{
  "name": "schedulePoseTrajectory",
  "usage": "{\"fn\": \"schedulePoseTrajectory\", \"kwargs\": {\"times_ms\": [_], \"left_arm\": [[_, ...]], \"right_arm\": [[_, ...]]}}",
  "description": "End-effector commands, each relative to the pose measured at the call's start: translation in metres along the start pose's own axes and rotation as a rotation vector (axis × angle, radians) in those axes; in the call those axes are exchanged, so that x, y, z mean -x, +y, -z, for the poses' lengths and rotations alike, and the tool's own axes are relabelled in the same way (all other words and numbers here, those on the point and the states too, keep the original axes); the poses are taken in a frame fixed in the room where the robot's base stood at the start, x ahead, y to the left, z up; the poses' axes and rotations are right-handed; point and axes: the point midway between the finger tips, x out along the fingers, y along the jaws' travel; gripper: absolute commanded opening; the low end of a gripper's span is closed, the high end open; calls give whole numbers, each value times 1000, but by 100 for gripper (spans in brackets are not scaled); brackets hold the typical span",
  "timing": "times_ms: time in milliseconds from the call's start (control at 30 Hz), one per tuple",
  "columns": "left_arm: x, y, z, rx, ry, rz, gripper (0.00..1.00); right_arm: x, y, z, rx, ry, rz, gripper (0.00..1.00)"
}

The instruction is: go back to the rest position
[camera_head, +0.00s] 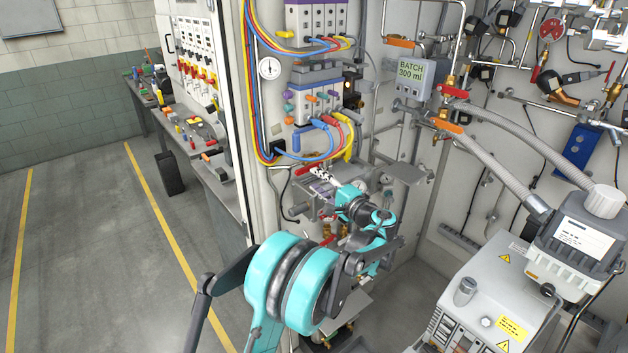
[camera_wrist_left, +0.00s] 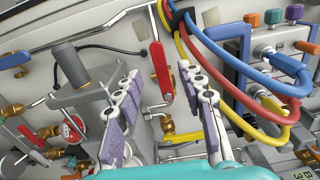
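My left gripper (camera_head: 320,180) is in front of the wall panel in the head view, below the blue, red and yellow hoses. In the left wrist view the two purple-padded fingers of my left gripper (camera_wrist_left: 158,72) are spread apart with nothing held between the pads. A red lever handle (camera_wrist_left: 161,70) shows in the gap, seemingly behind the fingers; its exact distance is unclear. My turquoise and grey left arm fills the lower middle of the head view. My right gripper is in neither view.
Coloured hoses (camera_wrist_left: 222,75) run close to the right finger. A grey cylinder (camera_wrist_left: 70,64) and brass valves stand left of the fingers. A pump unit (camera_head: 480,300) is at the lower right. The floor (camera_head: 90,240) on the left is clear beside the workbench (camera_head: 180,150).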

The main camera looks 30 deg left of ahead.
Motion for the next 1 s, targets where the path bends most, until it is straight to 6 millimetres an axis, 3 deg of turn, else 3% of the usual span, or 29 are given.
{"fn": "schedulePoseTrajectory", "kwargs": {"times_ms": [567, 767, 1000], "left_arm": [[3, 2, -6, 12, 6, -30, 39], [26, 24, -44, 99, 41, -233, 39], [91, 73, -106, 264, 98, -567, 39]], "right_arm": [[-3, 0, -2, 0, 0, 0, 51], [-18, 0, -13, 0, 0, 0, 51], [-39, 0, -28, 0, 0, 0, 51]]}}
